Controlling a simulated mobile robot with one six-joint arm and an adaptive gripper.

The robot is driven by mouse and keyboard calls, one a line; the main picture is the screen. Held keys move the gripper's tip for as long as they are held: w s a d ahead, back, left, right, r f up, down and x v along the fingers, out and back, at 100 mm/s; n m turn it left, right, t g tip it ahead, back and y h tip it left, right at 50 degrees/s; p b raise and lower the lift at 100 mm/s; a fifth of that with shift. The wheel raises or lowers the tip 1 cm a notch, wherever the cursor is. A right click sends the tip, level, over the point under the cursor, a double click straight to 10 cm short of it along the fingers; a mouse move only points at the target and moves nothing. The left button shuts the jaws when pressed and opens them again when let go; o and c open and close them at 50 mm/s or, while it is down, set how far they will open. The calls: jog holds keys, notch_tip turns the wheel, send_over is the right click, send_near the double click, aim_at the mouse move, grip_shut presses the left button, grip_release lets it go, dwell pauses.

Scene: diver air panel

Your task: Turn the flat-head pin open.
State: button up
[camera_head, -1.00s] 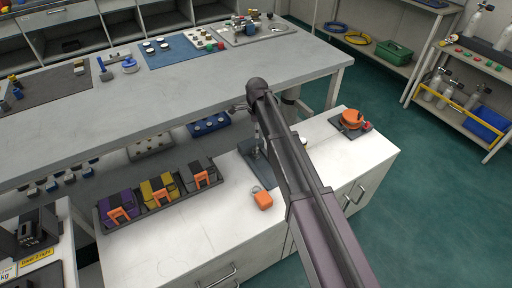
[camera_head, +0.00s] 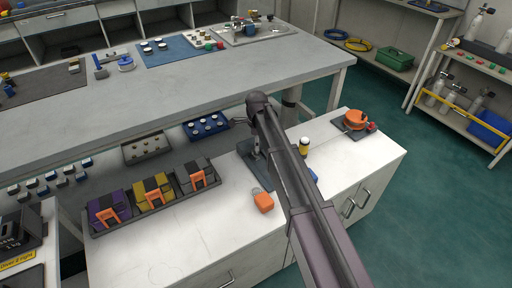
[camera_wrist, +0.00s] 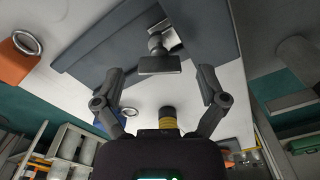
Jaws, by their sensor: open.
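The flat-head pin (camera_wrist: 160,65) shows in the wrist view as a flat dark grey head on a short, rounded metal stem. It stands at a grey mounting plate (camera_wrist: 100,50), which also shows on the white cabinet top in the head view (camera_head: 251,160). My gripper (camera_wrist: 160,82) is open, with one finger on each side of the pin's head in the picture. Clear gaps show on both sides, and I see no contact. In the head view my arm hides most of the pin and the gripper.
An orange padlock-like tag (camera_head: 263,202) lies left of my arm. A yellow-and-black cylinder (camera_head: 304,146) stands to its right, near an orange round part (camera_head: 355,118). A tray (camera_head: 150,207) of purple, yellow and grey boxes is at left. The grey bench (camera_head: 200,95) rises behind.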

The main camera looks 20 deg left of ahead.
jog(key=shift+f+b, duration=0.3)
jog(key=shift+f, duration=0.15)
jog(key=c, duration=1.2)
